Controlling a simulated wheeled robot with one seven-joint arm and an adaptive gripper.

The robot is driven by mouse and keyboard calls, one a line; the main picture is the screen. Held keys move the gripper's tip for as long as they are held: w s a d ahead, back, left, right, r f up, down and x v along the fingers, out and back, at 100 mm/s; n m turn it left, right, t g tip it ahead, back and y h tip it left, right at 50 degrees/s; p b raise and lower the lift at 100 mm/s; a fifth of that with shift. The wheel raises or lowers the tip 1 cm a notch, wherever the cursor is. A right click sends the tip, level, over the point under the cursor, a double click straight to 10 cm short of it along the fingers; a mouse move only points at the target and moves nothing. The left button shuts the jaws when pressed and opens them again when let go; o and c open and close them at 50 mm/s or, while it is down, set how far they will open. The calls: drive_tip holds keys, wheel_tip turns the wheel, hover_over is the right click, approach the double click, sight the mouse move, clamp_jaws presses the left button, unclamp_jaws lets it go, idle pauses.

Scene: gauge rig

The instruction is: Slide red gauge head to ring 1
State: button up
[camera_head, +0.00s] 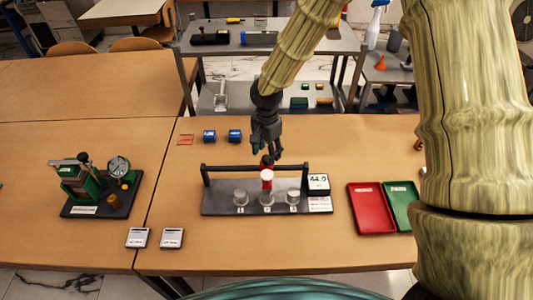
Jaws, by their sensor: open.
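The gauge rig (218,207) is a dark base on the wooden table with a black rail (225,168) along its back. Three metal rings stand in front, labelled 1 to 3 from left to right: ring 1 (240,198), ring 2 (266,199) and ring 3 (293,198). The red gauge head (267,182) is on the rail at the middle, behind ring 2. A display (318,183) reading about 44.0 stands at the rig's right end. My gripper (272,157) is open, pointing down just above the gauge head; whether it touches the head's dark top is unclear.
A red tray (371,208) and a green tray (401,207) lie right of the rig. Two labelled cards (154,237) and a green dial device (87,183) are at left. Table in front of the rig is clear.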

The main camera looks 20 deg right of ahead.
drive_tip(key=shift+f, duration=1.05)
clamp_jaws()
